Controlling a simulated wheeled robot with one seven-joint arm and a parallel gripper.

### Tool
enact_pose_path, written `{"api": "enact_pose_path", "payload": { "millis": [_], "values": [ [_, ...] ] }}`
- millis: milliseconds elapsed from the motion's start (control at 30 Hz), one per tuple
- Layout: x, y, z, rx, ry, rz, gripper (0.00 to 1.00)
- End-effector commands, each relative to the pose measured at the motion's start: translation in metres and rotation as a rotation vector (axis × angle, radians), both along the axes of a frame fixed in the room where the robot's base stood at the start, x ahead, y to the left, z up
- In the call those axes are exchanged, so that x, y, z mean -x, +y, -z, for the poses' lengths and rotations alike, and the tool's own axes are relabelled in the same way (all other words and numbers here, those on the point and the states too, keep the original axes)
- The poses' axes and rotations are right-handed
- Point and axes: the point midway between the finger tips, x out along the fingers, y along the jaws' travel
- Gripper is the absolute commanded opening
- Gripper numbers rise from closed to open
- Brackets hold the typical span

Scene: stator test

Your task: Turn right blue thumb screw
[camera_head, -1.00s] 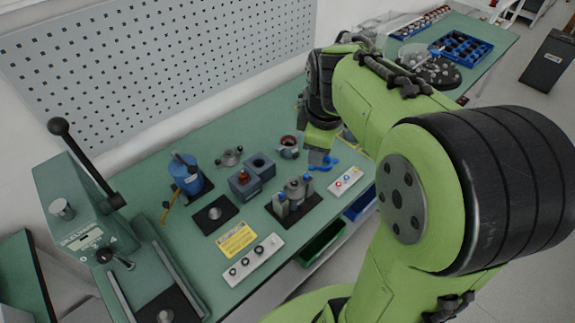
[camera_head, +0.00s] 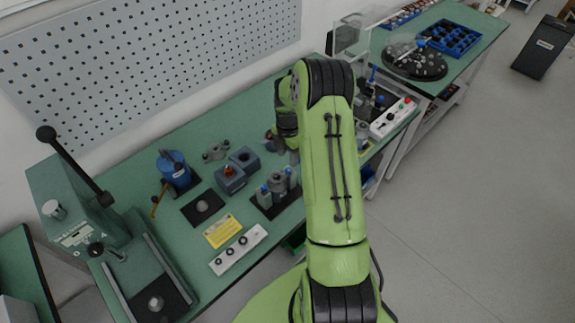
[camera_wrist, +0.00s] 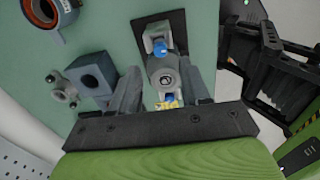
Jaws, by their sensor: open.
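The fixture (camera_head: 277,183) is grey on a dark base plate, with a round grey body between two posts. Its left blue thumb screw (camera_head: 264,189) and right blue thumb screw (camera_head: 289,170) show in the head view, close to my arm. The wrist view is turned: the right screw appears as the upper one (camera_wrist: 159,47) and the left as the lower one (camera_wrist: 170,98). My gripper (camera_wrist: 162,82) is open and empty, its two grey fingers spread either side of the fixture in that picture. I cannot tell its height above the screws. My arm hides the fixture's right surroundings.
A ring part (camera_wrist: 50,14) lies farther off. A yellow card (camera_head: 223,231) and white button box (camera_head: 238,249) lie in front. A press (camera_head: 85,235) stands left.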

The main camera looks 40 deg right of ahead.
Motion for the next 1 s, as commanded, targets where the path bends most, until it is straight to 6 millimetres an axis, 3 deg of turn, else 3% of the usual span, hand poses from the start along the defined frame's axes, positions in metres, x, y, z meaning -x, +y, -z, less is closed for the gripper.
{"api": "enact_pose_path", "payload": {
  "millis": [100,300,600,900,1000],
  "values": [
    [0.001,0.001,0.029,-0.003,0.004,0.002,0.46],
    [0.0,0.0,0.059,-0.001,0.0,0.001,0.46],
    [0.0,0.0,0.064,0.001,-0.002,0.0,0.46],
    [0.0,0.0,0.064,0.0,-0.001,0.0,0.02],
    [0.0,0.0,0.064,0.0,-0.001,0.0,0.0]
  ]
}}
